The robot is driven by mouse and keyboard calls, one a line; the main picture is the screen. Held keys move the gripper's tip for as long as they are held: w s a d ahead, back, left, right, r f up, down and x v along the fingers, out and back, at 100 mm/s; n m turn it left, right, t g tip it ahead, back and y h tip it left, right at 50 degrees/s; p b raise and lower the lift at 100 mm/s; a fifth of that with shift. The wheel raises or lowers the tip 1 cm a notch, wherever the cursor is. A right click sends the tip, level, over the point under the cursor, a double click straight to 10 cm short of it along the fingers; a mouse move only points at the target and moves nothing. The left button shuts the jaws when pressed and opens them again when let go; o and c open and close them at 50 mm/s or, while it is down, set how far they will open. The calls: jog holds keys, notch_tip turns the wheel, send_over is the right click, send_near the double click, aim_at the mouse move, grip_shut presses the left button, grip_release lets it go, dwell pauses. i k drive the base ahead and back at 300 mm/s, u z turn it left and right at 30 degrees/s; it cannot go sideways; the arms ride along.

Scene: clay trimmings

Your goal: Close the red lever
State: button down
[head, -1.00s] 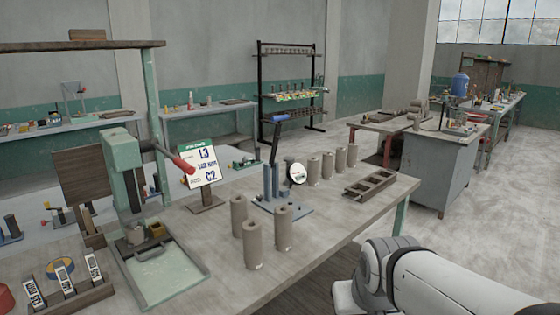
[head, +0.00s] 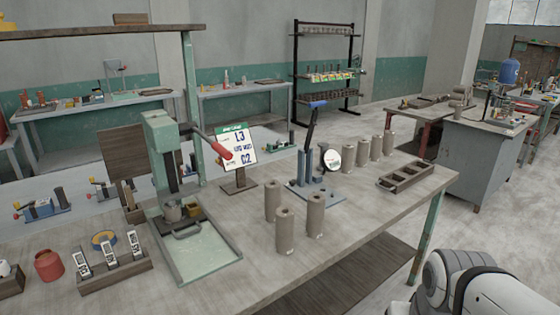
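A green press (head: 161,150) stands on the workbench at left of centre. A lever with a red grip (head: 221,151) reaches out from its upper part to the right and slopes down. The grip's end is in front of the sign's left edge. Small fixtures with red tips (head: 105,188) stand behind the press's left side, and another fixture (head: 40,207) is further left; their details are too small to tell. My gripper is outside the picture; only a white part of my arm shows at the bottom right.
Clay cylinders (head: 285,230) stand on the workbench (head: 265,275), right of the press. A blue-handled lever device (head: 311,150) and a sign (head: 238,150) stand behind them. A wooden rack of gauges (head: 113,268) lies front left, beside a red jar (head: 48,265). Bare floor (head: 475,225) is at right.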

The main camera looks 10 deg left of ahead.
aim_at(222, 150)
jog(key=z, duration=1.6)
jog(key=k, duration=1.15)
jog(key=u, duration=1.95)
jog(key=i, duration=1)
jog(key=u, duration=0.05)
